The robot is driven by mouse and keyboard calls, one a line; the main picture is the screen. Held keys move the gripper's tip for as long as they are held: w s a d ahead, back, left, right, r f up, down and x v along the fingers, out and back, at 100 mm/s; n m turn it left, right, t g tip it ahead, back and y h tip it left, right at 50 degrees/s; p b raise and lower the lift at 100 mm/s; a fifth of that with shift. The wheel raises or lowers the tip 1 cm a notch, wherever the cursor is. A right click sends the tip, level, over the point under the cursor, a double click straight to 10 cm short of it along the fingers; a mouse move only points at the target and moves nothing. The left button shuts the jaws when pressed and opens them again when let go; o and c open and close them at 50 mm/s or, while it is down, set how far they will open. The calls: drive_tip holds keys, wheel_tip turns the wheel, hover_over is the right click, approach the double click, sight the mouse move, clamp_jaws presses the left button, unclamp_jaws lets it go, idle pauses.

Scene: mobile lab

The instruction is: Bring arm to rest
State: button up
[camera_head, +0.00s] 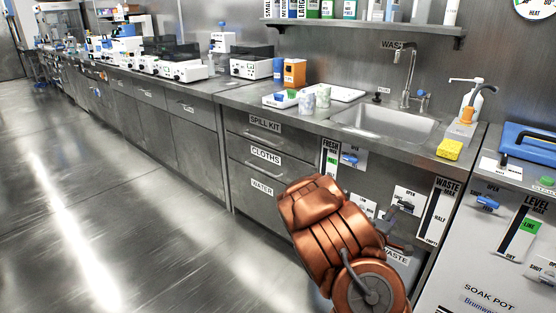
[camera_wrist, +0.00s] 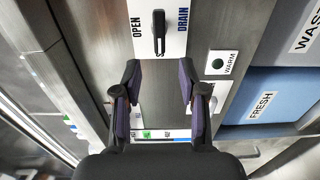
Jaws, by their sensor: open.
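My arm's copper-coloured links stand in front of the sink cabinet in the head view. Part of my gripper (camera_head: 397,243) shows behind the arm there, mostly hidden. In the wrist view my gripper (camera_wrist: 158,95) is open, with its two dark fingers apart and nothing between them. Beyond the fingers is a steel panel with a black-handled valve (camera_wrist: 159,32) marked OPEN and DRAIN. The fingers appear apart from the valve handle.
A sink (camera_head: 388,122) is set in the steel counter, with a yellow sponge (camera_head: 449,149) and a soap bottle (camera_head: 471,100) at its right. A white unit (camera_head: 490,255) stands at the right. The floor (camera_head: 130,220) at left is clear.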

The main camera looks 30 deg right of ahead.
drive_tip(key=w+a+r+m+g+y+p, duration=0.1)
drive_tip(key=a+r+m+y+p, duration=0.1)
drive_tip(key=a+r+y+p, duration=0.65)
drive_tip(key=a+r+m+y+p, duration=0.1)
drive_tip(key=a+r+p, duration=0.35)
drive_tip(key=a, duration=0.95)
drive_tip(key=w+a+r+m+g+y+p, duration=0.15)
drive_tip(key=a+r+y+p, duration=0.4)
drive_tip(key=a, duration=0.55)
drive_tip(key=s+a+r+g+y+p, duration=0.2)
drive_tip(key=s+a+r+p, duration=0.5)
drive_tip(key=s+a+r, duration=0.35)
drive_tip(key=s+a+r+g+p, duration=0.1)
drive_tip(key=s+a+r+p, duration=0.1)
drive_tip(key=s+r, duration=0.3)
drive_tip(key=s+a+r+g+p, duration=0.2)
drive_tip(key=s+r, duration=0.3)
drive_tip(key=s, duration=0.6)
drive_tip(key=shift+s+a+r+p, duration=0.25)
drive_tip(key=shift+s+a+p, duration=0.2)
drive_tip(key=shift+p, duration=0.45)
drive_tip(key=shift+d+g, duration=0.1)
drive_tip(key=shift+g, duration=0.15)
